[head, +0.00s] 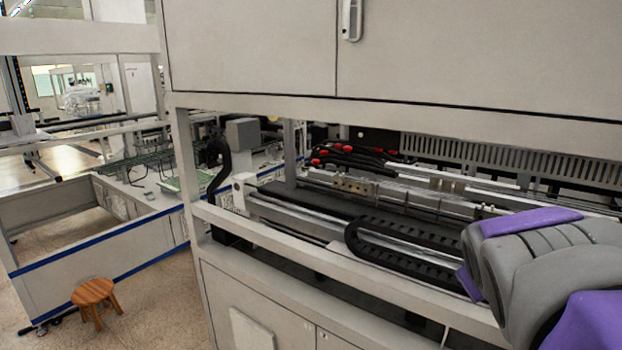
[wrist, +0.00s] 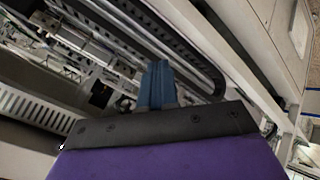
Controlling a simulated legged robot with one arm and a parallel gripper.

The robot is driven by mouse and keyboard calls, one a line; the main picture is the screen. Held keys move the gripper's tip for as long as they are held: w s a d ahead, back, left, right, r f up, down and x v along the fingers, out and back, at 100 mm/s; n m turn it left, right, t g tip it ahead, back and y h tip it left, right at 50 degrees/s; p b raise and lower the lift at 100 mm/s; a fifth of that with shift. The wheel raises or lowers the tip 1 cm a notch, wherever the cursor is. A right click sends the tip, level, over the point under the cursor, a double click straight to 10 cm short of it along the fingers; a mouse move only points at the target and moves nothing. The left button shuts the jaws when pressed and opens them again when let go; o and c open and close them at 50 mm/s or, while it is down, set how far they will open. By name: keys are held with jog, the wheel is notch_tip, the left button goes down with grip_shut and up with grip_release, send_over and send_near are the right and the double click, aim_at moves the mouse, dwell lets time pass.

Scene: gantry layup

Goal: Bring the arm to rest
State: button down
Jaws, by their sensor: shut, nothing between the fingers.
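My gripper shows in the wrist view as blue fingers (wrist: 157,86) close together, shut with nothing between them. They point toward the rail and cable-chain area of the gantry machine. In the head view, part of my grey and purple arm fills the lower right, in front of the gantry machine (head: 400,110); the fingers are not visible there. How far the fingertips are from the machine is hard to tell.
The machine's opening holds a black cable chain (head: 420,260), metal rails and red-capped parts (head: 335,150). A white frame beam (head: 290,240) runs along its front edge. A wooden stool (head: 93,297) stands on open floor at left, by a blue-striped bench (head: 100,250).

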jog(key=s+a+f+m+g+y, duration=0.1)
jog(key=s+a+f+g, duration=0.2)
jog(key=s+a+f, duration=0.2)
jog(key=s+a+f+m+g+y+b, duration=0.1)
jog(key=s+a+f+g+y, duration=0.1)
jog(key=s+a+f, duration=0.4)
jog(key=s+a+f+m+g+y, duration=0.1)
jog(key=s+a+f+g, duration=0.3)
jog(key=s+f, duration=0.6)
jog(key=shift+s+a+f+y, duration=0.15)
jog(key=shift+s+a+y, duration=0.55)
jog(key=shift+s, duration=2.55)
jog(key=shift+a, duration=0.25)
